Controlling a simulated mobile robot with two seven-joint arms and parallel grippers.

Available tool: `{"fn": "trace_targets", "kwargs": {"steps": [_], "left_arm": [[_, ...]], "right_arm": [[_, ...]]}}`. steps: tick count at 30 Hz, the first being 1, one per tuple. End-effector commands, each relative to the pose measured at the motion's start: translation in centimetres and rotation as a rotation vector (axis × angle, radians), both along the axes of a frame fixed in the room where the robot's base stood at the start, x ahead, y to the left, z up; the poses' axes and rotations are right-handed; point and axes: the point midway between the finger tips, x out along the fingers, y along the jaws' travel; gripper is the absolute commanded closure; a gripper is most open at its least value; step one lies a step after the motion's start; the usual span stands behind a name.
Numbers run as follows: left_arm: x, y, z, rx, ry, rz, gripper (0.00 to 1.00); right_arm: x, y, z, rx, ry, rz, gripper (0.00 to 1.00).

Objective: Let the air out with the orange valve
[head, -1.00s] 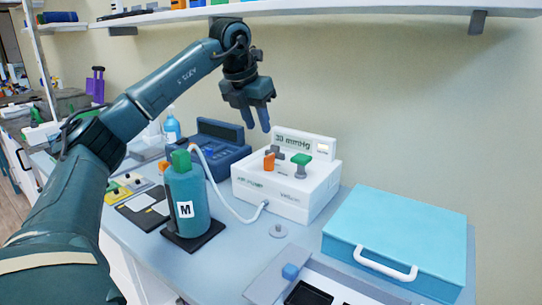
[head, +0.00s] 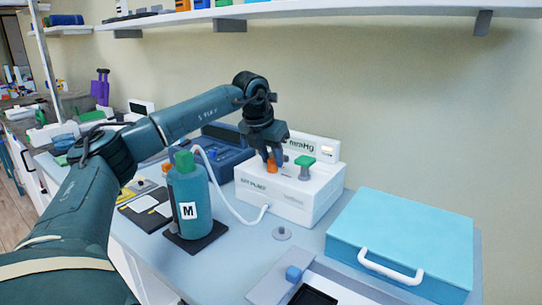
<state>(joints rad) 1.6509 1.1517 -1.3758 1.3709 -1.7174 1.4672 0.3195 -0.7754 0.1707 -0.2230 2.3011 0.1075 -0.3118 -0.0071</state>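The orange valve (head: 271,166) stands upright on top of the white pump box (head: 275,191), beside a green-topped knob (head: 304,168). My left gripper (head: 270,157) points down at the valve, and its fingers partly cover the valve's upper part. I cannot tell whether the fingers touch it or have closed on it. The pump's display (head: 312,145) is partly hidden behind the gripper; only "mmHg" is readable. A pale hose (head: 228,202) runs from the box's front to the left. My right gripper is not in view.
A teal bottle (head: 188,198) marked M with a green cap stands on a dark pad to the left. A blue device (head: 226,150) sits behind it. A light-blue case (head: 404,240) lies to the right. A shelf (head: 350,8) runs above.

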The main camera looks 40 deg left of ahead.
Motion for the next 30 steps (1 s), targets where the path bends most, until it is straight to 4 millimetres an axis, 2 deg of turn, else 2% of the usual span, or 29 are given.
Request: {"fn": "trace_targets", "kwargs": {"steps": [1, 9, 20, 30], "left_arm": [[0.0, 0.0, 0.0, 0.000, 0.000, 0.000, 0.76], [0.0, 0.0, 0.0, 0.000, 0.000, 0.000, 0.98], [0.0, 0.1, 0.2, -0.002, 0.002, -0.061, 0.98], [0.0, 0.3, 0.5, -0.004, 0.003, -0.313, 0.98]], "right_arm": [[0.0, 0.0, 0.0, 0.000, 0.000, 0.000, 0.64], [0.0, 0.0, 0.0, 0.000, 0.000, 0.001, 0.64], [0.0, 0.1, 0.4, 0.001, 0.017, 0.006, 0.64], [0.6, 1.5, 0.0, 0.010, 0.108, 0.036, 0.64]]}}
